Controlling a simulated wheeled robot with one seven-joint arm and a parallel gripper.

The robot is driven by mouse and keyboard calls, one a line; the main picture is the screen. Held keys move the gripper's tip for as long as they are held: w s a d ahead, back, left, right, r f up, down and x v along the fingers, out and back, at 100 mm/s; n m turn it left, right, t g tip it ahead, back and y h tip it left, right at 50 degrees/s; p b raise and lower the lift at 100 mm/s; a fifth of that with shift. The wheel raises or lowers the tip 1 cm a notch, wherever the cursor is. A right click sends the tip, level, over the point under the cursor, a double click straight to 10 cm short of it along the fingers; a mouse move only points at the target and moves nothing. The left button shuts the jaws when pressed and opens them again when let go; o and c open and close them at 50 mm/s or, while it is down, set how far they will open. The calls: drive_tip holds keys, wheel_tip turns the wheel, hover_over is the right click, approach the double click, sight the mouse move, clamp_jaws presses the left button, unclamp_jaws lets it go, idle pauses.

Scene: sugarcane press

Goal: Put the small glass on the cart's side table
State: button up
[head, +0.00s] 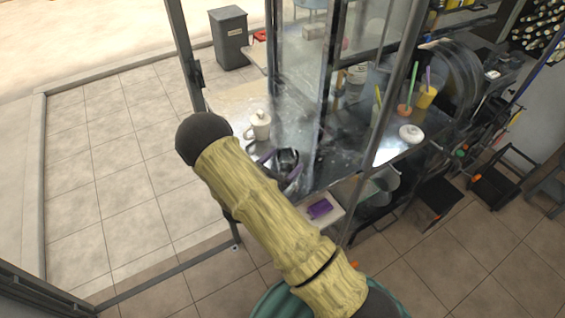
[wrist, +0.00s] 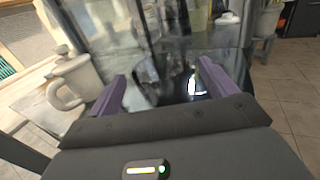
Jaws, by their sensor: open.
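My gripper (wrist: 163,76) is open, with its two purple fingers spread. It is low over the cart in the head view (head: 280,166). A dark, shiny, see-through vessel (wrist: 190,86), which may be the small glass, shows between or just beyond the fingers; contact cannot be told. It also shows in the head view (head: 286,158), partly hidden by the gripper. A pale side surface of the cart (head: 225,101), likely the side table, is on the left. A white lidded mug (head: 259,126) stands near its edge, left of my gripper in the wrist view (wrist: 76,80).
Glass panels and a dark upright frame (head: 327,90) rise behind the gripper. Yellow cups (head: 427,96) with straws and a white round item (head: 411,134) stand on the metal counter to the right. A grey bin (head: 230,38) stands behind. The tiled floor at left is clear.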

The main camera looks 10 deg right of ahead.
drive_tip(key=b+v, duration=0.3)
drive_tip(key=v, duration=0.9)
drive_tip(key=shift+r, duration=0.1)
drive_tip(key=s+d+m+g, duration=0.1)
drive_tip(key=d+m+g, duration=0.1)
drive_tip(key=s+d+r+m+g, duration=0.1)
drive_tip(key=s+d+m+g, duration=0.1)
drive_tip(key=d, duration=0.1)
drive_tip(key=s+d+r+m+g, duration=0.1)
drive_tip(key=d+m+g, duration=0.1)
drive_tip(key=d+g, duration=0.1)
drive_tip(key=shift+s, duration=0.15)
drive_tip(key=s+d+r+m+g+y, duration=0.3)
drive_tip(key=s+m+g+y, duration=0.4)
drive_tip(key=s+m+y, duration=0.45)
drive_tip(key=w+r+m+t, duration=0.1)
drive_tip(key=m, duration=0.1)
drive_tip(key=w+r+m+t+y, duration=0.1)
drive_tip(key=r+m+t, duration=0.1)
drive_tip(key=m, duration=0.1)
drive_tip(key=w+r+m+t+y, duration=0.1)
drive_tip(key=m+t, duration=0.1)
drive_tip(key=m, duration=0.1)
drive_tip(key=shift+w+a+r+m, duration=0.1)
drive_tip(key=shift+a+r+m, duration=0.05)
drive_tip(key=shift+r+m, duration=0.15)
